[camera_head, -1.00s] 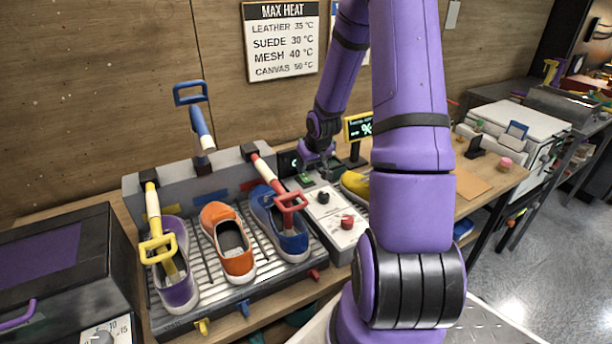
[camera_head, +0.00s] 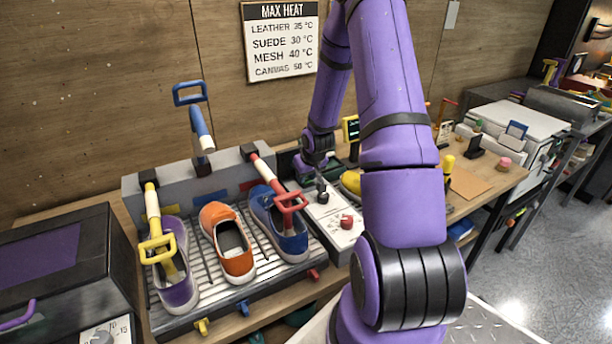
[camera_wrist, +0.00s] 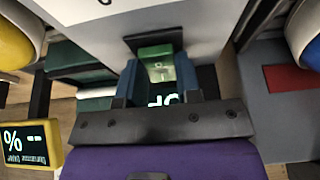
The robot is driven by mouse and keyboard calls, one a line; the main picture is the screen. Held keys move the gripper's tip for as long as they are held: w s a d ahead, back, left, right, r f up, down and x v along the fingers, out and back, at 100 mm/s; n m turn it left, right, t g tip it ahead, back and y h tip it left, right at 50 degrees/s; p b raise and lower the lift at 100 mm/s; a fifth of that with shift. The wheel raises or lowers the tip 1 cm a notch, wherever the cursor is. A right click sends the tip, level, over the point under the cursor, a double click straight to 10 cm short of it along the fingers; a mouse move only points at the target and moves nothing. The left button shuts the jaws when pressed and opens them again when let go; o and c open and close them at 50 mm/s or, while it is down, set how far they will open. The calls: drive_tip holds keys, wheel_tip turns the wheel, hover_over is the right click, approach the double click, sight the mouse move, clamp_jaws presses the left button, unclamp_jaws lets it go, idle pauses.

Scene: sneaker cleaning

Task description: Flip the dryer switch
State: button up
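The dryer (camera_head: 143,190) is a grey unit with a ribbed rack holding three shoes. Its white control panel (camera_head: 341,215) on the right carries a dark knob (camera_head: 322,197) and a red knob (camera_head: 347,222). In the wrist view, a green switch (camera_wrist: 156,54) on a dark base sits on the pale panel (camera_wrist: 200,25), just ahead of and between my blue fingertips. My gripper (camera_wrist: 157,82) is open, one finger on each side; contact cannot be told. In the head view, my gripper (camera_head: 320,183) is low over the panel's back end, and the switch is hidden there.
The purple (camera_head: 180,290), orange (camera_head: 235,262) and blue (camera_head: 287,240) shoes stand left of the panel. A yellow shoe (camera_head: 350,183) lies right of it. A lit display (camera_wrist: 30,147) is close beside my gripper. A heat sign (camera_head: 281,42) hangs behind.

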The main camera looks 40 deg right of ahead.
drive_tip(key=shift+c, duration=0.9)
drive_tip(key=shift+g, duration=0.3)
drive_tip(key=shift+w+d+g+y, duration=0.1)
drive_tip(key=shift+w+g+y, duration=0.1)
drive_tip(key=shift+g, duration=0.4)
drive_tip(key=shift+w+g+y, duration=0.1)
drive_tip(key=shift+g+y, duration=0.1)
drive_tip(key=shift+g, duration=0.4)
drive_tip(key=o, duration=0.9)
drive_tip(key=shift+r, duration=0.2)
